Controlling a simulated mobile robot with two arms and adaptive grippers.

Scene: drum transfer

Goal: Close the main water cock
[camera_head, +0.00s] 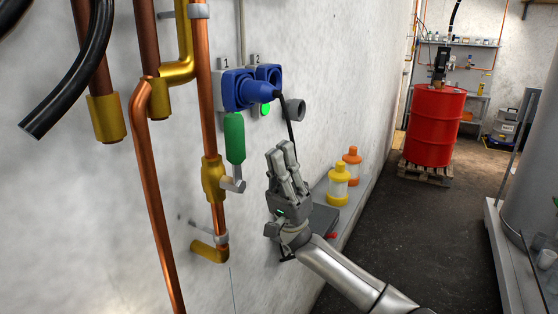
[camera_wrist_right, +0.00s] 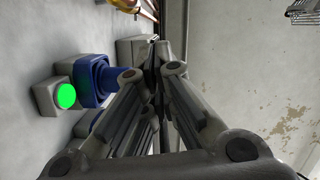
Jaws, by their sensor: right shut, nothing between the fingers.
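The main water cock (camera_head: 213,180) is a brass valve on a vertical copper pipe on the wall. Its green lever handle (camera_head: 234,138) points straight up, in line with the pipe. My right gripper (camera_head: 284,148) is in the head view, right of the valve and apart from it. Its fingers point up and are shut, with nothing between them. In the right wrist view the fingers (camera_wrist_right: 158,75) come together in the middle. The green handle cannot be made out there. My left gripper does not show.
Blue sockets with a plug (camera_head: 250,90) and black cable sit above the handle. A green light (camera_wrist_right: 66,96) shows beside a blue socket. A yellow bottle (camera_head: 338,185) and an orange one (camera_head: 352,163) stand on a ledge at right. A red drum (camera_head: 433,125) stands farther back.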

